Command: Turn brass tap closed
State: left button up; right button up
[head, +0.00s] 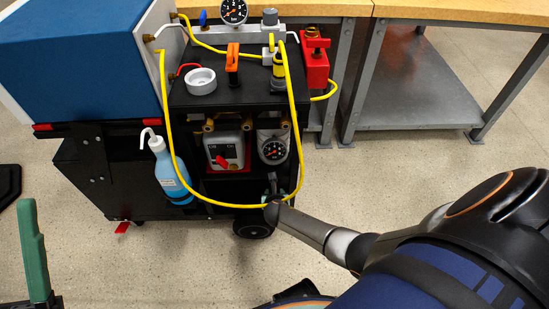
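I cannot single out the brass tap with certainty. Small brass-coloured parts (208,125) show under the front edge of the black cart's top, and a brass fitting (148,38) sits on the pale panel at the upper left. My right gripper (272,182) is small and dark at the cart's lower front, just below a round dial gauge (272,149) and close to the yellow hose. Whether its fingers are apart or touching anything is unclear.
The yellow hose (167,120) loops down the cart's front. On the cart top (205,101) are a white cup (201,81), an orange clamp (232,60) and a manifold with a pressure gauge (233,10). A blue bottle (171,172) hangs left. Floor right of the cart is clear.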

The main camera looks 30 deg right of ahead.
grip_shut()
dwell(0.3)
